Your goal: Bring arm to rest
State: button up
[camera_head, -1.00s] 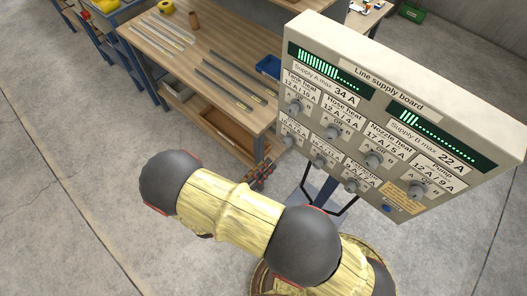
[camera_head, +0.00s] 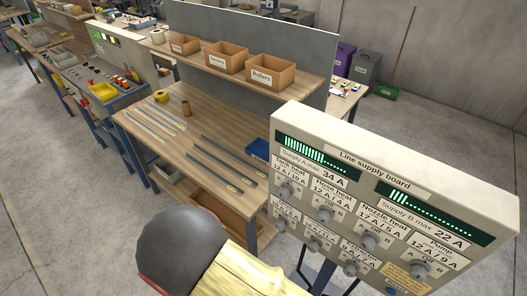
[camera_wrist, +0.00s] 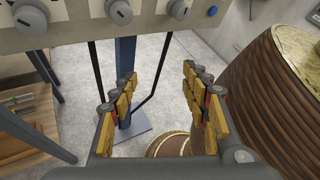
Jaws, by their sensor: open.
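My gripper (camera_wrist: 160,105) shows in the wrist view, its two padded fingers apart with nothing between them. It is below the lower edge of the line supply board (camera_wrist: 170,16), in front of the board's stand (camera_wrist: 126,60). In the head view my gripper is out of sight. My yellow and black arm (camera_head: 190,250) reaches across the bottom of that view. The line supply board (camera_head: 400,180) stands at the right, with lit green bar displays and several grey knobs.
A wooden workbench (camera_head: 195,122) with metal strips and a blue bin (camera_head: 257,150) stands left of the board. Open boxes (camera_head: 268,75) sit on its shelf. In the wrist view, a large brown ribbed drum-like object (camera_wrist: 265,95) is close on the right.

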notch_tip(320, 180, up, 13)
jog(key=d+m+g+y+b, duration=0.2)
jog(key=m+g+y+b, duration=0.2)
jog(key=m+y, duration=1)
jog(key=d+r+m+t+h+b, duration=0.1)
jog(key=d+r+m+t+b, duration=0.3)
jog(key=d+r+m, duration=0.6)
notch_tip(320, 180, up, 2)
jog(key=shift+s+d+m+t, duration=0.25)
jog(key=shift+d+m+t, duration=0.05)
jog(key=shift+d+t, duration=0.55)
jog(key=shift+a, duration=0.1)
